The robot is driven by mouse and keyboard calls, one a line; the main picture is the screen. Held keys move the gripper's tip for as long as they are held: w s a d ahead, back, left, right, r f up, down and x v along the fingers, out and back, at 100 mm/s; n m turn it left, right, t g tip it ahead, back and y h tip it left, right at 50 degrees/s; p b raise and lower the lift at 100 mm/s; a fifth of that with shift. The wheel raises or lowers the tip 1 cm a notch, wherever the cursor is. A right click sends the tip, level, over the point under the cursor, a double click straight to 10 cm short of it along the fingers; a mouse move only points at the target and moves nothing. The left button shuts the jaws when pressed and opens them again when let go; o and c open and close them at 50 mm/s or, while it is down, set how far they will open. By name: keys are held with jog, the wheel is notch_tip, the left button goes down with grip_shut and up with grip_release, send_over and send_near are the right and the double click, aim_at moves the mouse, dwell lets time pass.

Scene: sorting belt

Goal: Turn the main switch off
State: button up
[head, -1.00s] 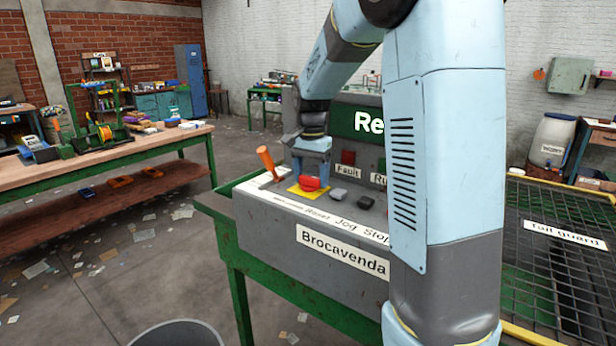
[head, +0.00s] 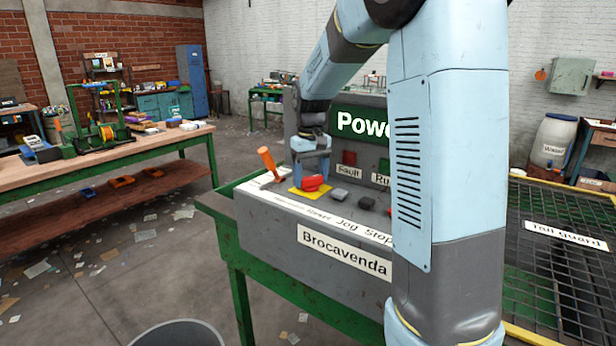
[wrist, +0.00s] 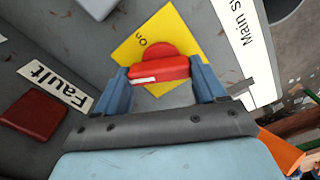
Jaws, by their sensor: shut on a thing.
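The main switch is a red rotary knob (head: 312,183) on a yellow plate (head: 298,194), on the grey console (head: 262,228). My gripper (head: 311,172) reaches down over it from above. In the wrist view the red knob (wrist: 160,68) lies between my two blue fingers, which are shut on its sides. Its bar lies crosswise between them, with a white mark on the left part. The word "on" (wrist: 140,42) shows on the plate above left of the knob. A label starting "Main s" (wrist: 245,35) is at the right. An "off" mark is not visible.
An orange-handled lever (head: 268,160) stands just left of the knob. Grey and dark buttons (head: 340,194) sit to its right. A green display (head: 362,122) reads "Powe", the rest hidden by my arm. A mesh tail guard (head: 560,260) lies at the right.

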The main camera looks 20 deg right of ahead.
jog(key=n, duration=0.5)
jog(key=shift+w+a+r, duration=0.1)
jog(key=shift+w+a, duration=0.05)
jog(key=shift+a, duration=0.05)
jog(key=shift+n, duration=0.4)
jog(key=o, duration=1)
jog(key=shift+o, duration=0.2)
notch_tip(320, 180, up, 14)
jog(key=shift+f, duration=0.2)
jog(key=s+f+m+t, duration=0.2)
jog(key=s+f+m, duration=0.1)
jog(key=s, duration=1.1)
jog(key=s+a+f+m+t, duration=0.1)
jog(key=s+f+m+t, duration=0.2)
jog(key=s, duration=1.2)
jog(key=shift+f+m+t, duration=0.3)
jog(key=shift+m, duration=0.4)
